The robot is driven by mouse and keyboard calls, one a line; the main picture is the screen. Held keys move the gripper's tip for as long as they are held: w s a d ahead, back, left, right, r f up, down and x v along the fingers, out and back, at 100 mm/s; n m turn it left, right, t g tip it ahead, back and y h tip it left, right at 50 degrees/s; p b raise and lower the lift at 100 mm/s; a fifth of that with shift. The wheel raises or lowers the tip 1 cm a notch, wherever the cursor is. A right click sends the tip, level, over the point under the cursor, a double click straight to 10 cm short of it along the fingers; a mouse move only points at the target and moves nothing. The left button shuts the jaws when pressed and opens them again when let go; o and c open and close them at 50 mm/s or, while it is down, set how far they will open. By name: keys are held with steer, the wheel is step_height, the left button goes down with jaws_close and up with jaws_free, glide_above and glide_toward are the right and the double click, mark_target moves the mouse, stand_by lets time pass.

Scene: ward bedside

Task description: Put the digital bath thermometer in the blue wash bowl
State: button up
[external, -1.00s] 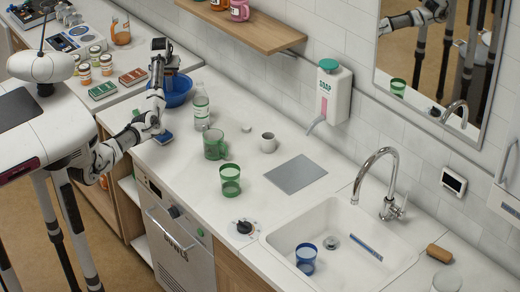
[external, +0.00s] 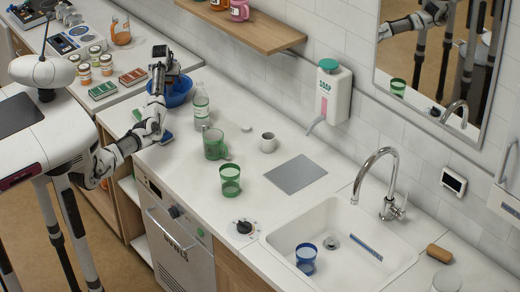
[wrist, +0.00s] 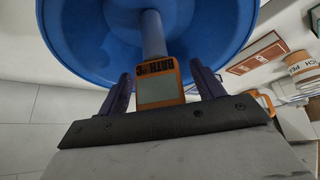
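The blue wash bowl (external: 180,95) stands at the far left end of the white counter, partly hidden behind my arm and gripper (external: 164,62). In the wrist view the bowl (wrist: 85,40) fills the top, just beyond the fingers. The digital bath thermometer (wrist: 158,88) has an orange body with a grey display and a blue-grey stem. My gripper (wrist: 165,85) has its purple fingers on either side of the body and appears shut on it. The stem reaches out in front of the bowl's blue surface. Whether the thermometer touches the bowl is not clear. The external view hides the thermometer.
A clear bottle (external: 201,108) stands close to the right of the bowl. A green mug (external: 214,144), a green cup (external: 230,180) and a white mug (external: 268,143) stand farther right. Jars and boxes (external: 133,77) are on the left counter. A shelf (external: 245,28) hangs above.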

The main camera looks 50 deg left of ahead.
mark_target(169, 92)
steer(key=shift+s+d, duration=0.1)
stand_by(0.5)
steer(key=shift+s+d+f, duration=0.1)
steer(key=shift+s+d, duration=0.15)
steer(key=s+d, duration=0.2)
steer(key=s, duration=0.1)
steer(key=shift+d, duration=0.4)
